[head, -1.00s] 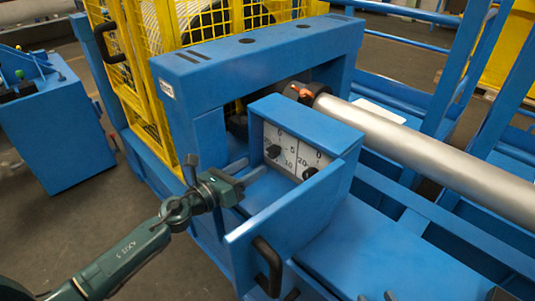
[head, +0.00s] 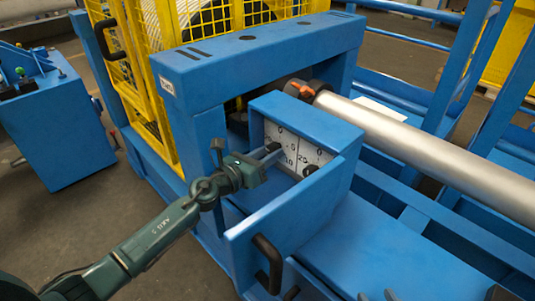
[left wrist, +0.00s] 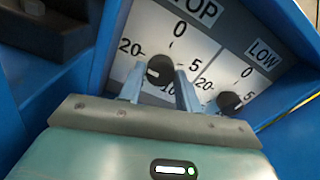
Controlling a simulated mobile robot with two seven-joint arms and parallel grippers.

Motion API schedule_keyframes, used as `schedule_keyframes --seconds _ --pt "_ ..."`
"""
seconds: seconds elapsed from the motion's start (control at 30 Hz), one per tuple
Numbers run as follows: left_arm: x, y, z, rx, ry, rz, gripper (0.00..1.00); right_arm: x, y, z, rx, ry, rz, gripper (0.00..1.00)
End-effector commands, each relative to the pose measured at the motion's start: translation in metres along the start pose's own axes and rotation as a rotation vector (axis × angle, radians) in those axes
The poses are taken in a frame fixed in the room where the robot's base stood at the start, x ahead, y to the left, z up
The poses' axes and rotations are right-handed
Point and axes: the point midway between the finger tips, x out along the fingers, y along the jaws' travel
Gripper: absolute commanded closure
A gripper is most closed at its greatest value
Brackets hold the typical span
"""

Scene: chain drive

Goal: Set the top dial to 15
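The top dial's black knob (left wrist: 160,68) sits on a white plate marked TOP, with 0, 5, 10 and 20 readable around it. A small pale mark shows on its left lower side, but I cannot read its exact setting. My left gripper (left wrist: 160,78) is open, its fingertips either side of the knob with small gaps. Two grey tips at the bottom edge of the head view look like my right gripper (head: 377,296); the rest is out of frame.
The low dial's knob (left wrist: 229,102) is close by to the right, under a LOW label. The blue box (head: 310,125) has side walls around the dials. A black handle (head: 267,262) is on its front. A silver roller (head: 430,155) lies behind.

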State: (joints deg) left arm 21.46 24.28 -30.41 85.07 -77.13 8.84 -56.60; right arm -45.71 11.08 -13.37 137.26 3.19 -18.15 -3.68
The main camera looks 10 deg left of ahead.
Motion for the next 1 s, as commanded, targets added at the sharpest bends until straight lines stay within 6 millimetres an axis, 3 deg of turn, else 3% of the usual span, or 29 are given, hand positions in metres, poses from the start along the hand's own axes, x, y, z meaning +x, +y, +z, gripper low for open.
schedule_keyframes --seconds 0.3,0.67,1.0 --pt "0.0 0.0 0.0 0.0 0.0 0.0 0.93 0.0 0.0 -0.001 0.0 0.002 -0.001 0.64" --pt "0.0 0.0 0.001 -0.06 0.001 0.0 0.93 -0.001 0.0 -0.005 0.005 0.009 0.0 0.64" --pt "0.0 -0.002 0.002 -0.31 0.001 0.0 0.93 -0.008 0.005 -0.018 0.026 0.021 0.014 0.64"
